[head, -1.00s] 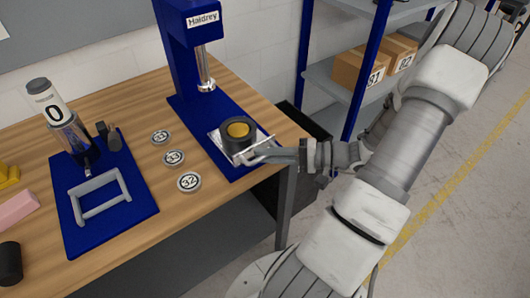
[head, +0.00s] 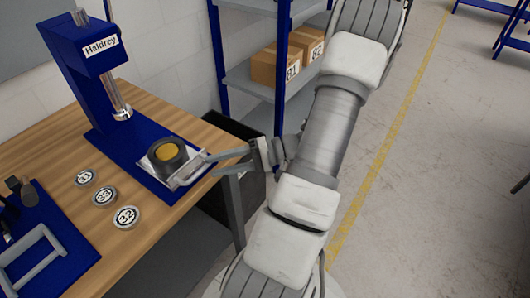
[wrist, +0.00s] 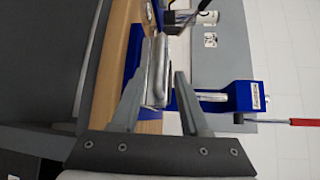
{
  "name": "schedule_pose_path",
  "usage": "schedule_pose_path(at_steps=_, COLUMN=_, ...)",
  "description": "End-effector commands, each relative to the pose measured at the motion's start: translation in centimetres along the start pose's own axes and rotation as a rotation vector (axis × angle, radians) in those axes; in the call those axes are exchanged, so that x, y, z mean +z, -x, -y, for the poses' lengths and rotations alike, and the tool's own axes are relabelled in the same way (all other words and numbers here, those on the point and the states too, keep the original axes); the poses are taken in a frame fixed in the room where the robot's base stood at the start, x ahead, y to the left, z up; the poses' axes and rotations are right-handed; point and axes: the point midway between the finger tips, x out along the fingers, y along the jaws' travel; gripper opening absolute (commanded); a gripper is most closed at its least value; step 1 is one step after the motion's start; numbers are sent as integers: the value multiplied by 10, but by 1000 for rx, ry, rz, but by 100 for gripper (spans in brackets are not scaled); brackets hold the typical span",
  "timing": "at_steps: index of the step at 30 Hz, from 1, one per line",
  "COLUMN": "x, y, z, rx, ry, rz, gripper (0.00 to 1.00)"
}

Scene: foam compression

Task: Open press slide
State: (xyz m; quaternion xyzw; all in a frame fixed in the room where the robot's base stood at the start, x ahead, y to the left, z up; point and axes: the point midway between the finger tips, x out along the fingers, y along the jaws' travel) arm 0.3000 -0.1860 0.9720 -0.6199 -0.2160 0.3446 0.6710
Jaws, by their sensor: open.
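The blue press (head: 92,62) labelled Haldrey stands on the bench with its silver ram (head: 117,100) above the base. Its pale slide plate (head: 150,172) carries a dark round cup (head: 168,152) with a yellow centre. The slide's light grey handle (head: 182,181) is on the near right side. My gripper (head: 209,164) is open and reaches in from the right at the handle. In the wrist view the handle (wrist: 158,70) shows between the spread fingers of my gripper (wrist: 162,75); contact cannot be told.
Several numbered discs, one marked 32 (head: 126,217), lie on the wooden bench (head: 165,240) left of the press. A blue fixture with a grey frame (head: 35,258) is at the lower left. Shelves with cardboard boxes (head: 275,68) stand behind.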

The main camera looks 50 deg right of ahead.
Motion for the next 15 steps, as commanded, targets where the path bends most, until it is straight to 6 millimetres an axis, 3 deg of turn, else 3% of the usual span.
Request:
schedule_pose_path(at_steps=9, x=-1, y=79, z=0, rx=2, ry=2, rz=-3, gripper=45)
schedule_pose_path(at_steps=15, x=-1, y=112, z=0, rx=1, ry=2, rz=-2, gripper=45)
